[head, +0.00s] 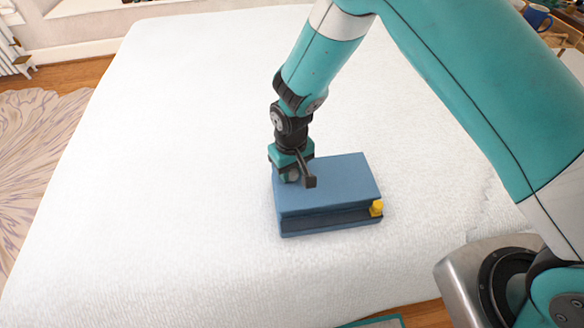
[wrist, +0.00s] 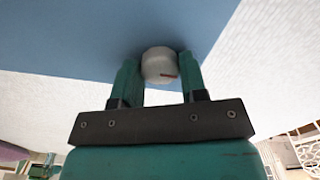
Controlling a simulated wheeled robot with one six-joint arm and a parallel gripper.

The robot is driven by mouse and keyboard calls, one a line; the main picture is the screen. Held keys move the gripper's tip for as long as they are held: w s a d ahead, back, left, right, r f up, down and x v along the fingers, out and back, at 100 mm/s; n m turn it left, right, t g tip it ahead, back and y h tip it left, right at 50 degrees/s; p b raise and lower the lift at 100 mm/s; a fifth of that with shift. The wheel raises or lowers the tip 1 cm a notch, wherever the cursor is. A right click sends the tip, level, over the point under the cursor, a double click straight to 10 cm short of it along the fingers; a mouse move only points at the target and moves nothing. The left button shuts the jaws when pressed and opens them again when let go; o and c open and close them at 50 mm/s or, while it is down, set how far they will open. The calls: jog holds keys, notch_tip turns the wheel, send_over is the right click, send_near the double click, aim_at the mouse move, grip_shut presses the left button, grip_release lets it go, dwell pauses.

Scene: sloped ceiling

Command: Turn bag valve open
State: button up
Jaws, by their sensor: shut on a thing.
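A blue bag-like block (head: 330,185) with a dark band along its front side lies on the white bed. A pale round knob with a small red mark, likely the bag valve (wrist: 158,62), sits against the blue surface in the wrist view. My gripper (wrist: 160,72) has one finger on each side of this knob and is shut on it. In the head view my gripper (head: 287,170) is at the block's left end, and the knob is hidden there. Whether the valve is open or closed cannot be told.
The white bed (head: 150,160) is bare around the block. A small yellow piece (head: 376,208) sits at the block's front right corner. A patterned rug (head: 35,145) lies on the floor at left. A blue mug (head: 537,17) stands at the far right.

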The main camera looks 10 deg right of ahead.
jog(key=shift+n, duration=0.4)
jog(key=n, duration=0.3)
jog(key=shift+n+b, duration=0.3)
jog(key=shift+b, duration=0.1)
jog(key=n, duration=0.4)
jog(key=shift+n, duration=0.3)
jog(key=n+b, duration=0.1)
jog(key=n, duration=0.3)
jog(key=shift+n, duration=2.5)
jog(key=o, duration=0.9)
jog(key=shift+r, duration=0.1)
